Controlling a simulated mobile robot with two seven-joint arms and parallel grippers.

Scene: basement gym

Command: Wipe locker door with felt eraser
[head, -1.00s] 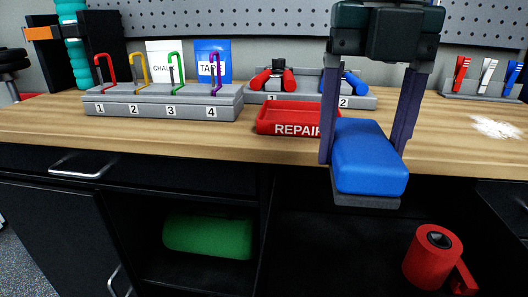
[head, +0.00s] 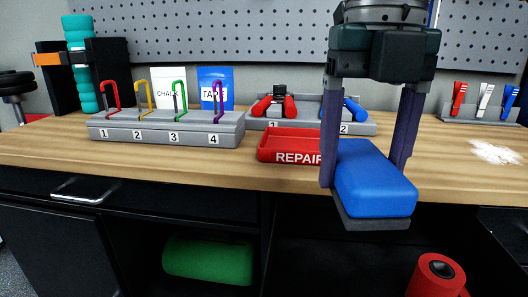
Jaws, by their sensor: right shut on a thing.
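My right gripper (head: 370,172) comes down from the top right of the head view. Its two fingers are shut on the felt eraser (head: 374,180), a blue block with a dark grey underside. The eraser is held in front of the workbench's front edge, and nothing is seen touching it but the fingers. No locker door can be clearly made out in view. My left gripper does not show.
The wooden workbench (head: 220,166) carries a red REPAIR tray (head: 283,157), a numbered rack of coloured carabiners (head: 165,138), a rack of red and blue hand grips (head: 300,125) and white powder (head: 495,152). A green roll (head: 208,260) lies on a shelf below.

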